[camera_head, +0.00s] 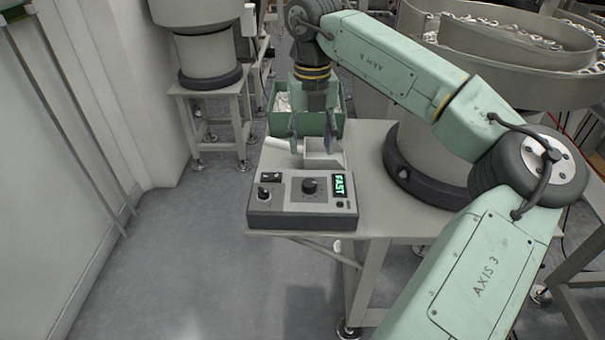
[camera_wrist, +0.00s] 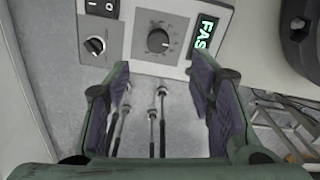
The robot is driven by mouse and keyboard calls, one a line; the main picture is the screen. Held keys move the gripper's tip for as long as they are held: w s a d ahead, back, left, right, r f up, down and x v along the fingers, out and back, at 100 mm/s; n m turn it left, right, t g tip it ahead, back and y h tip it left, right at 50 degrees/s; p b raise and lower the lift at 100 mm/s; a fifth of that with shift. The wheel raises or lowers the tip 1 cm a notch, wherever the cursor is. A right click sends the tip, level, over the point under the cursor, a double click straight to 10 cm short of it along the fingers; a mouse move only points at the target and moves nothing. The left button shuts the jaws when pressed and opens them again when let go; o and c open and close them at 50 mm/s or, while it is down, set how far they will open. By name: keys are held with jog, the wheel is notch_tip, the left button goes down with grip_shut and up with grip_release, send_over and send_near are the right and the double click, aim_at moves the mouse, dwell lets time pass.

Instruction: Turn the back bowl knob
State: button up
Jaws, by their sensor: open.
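A grey control box (camera_head: 300,218) stands on the bench with a dark round knob (camera_head: 310,186) at its middle. The knob also shows in the wrist view (camera_wrist: 158,40) with a pointer and a scale around it. A lit green display (camera_head: 340,185) to its right reads FAST. My gripper (camera_head: 312,146) points down with its fingers spread and nothing between them. In the wrist view my gripper (camera_wrist: 160,72) has its fingers apart, and the knob appears beyond the fingertips, apart from them. No label says which bowl the knob belongs to.
A smaller selector knob (camera_wrist: 95,45) and a rocker switch (camera_wrist: 102,7) sit left of the knob. Several cables (camera_wrist: 152,132) leave the box's edge. A green bin (camera_head: 335,125) stands behind. A large bowl feeder (camera_head: 500,85) is right; open floor lies left.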

aim_at(309, 183)
notch_tip(309, 183, down, 11)
jog(key=shift+a+r+p, duration=0.1)
jog(key=shift+r+p, duration=0.1)
jog(key=shift+p, duration=0.8)
jog(key=shift+c, duration=0.6)
jog(key=c, duration=1.1)
jog(key=shift+o, duration=0.2)
